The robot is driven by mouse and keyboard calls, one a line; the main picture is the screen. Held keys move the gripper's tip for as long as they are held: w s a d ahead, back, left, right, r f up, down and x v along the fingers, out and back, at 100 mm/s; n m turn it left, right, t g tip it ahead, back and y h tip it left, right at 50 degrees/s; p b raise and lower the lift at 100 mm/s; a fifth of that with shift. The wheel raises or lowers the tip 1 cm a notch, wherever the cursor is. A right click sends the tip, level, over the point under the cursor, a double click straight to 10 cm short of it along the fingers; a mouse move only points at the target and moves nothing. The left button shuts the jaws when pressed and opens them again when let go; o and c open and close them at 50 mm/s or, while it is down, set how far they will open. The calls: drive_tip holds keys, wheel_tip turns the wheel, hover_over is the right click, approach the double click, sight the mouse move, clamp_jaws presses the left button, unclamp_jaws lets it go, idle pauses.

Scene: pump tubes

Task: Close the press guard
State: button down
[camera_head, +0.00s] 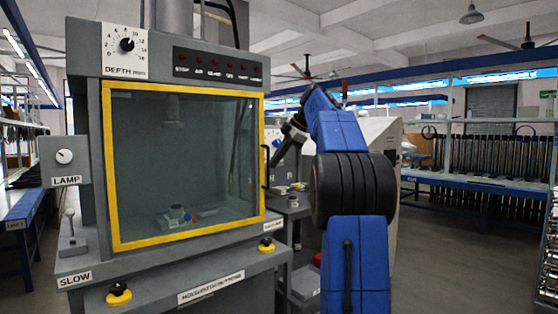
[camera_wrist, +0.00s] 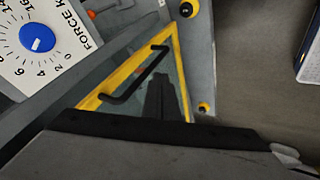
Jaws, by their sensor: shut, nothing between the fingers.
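The press guard is a clear panel in a yellow frame (camera_head: 109,170) on the front of the grey press. It stands flat or nearly flat across the opening; I cannot tell if a small gap is left. Its black bar handle (camera_head: 265,166) is on the right side and also shows in the wrist view (camera_wrist: 133,76). My gripper (camera_head: 274,163) is shut and empty, just right of the handle in the head view. In the wrist view its dark fingers (camera_wrist: 158,80) appear in front of the panel beside the handle. Whether they touch the guard is unclear.
The press has a DEPTH dial (camera_head: 127,45), a lamp box (camera_head: 64,157), a slow lever (camera_head: 70,235) and yellow-ringed buttons (camera_head: 119,293) on its front ledge. A blue force dial (camera_wrist: 37,38) shows in the wrist view. Floor right of my arm is open.

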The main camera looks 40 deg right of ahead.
drive_tip(key=shift+w+d, duration=0.15)
drive_tip(key=shift+w, duration=0.35)
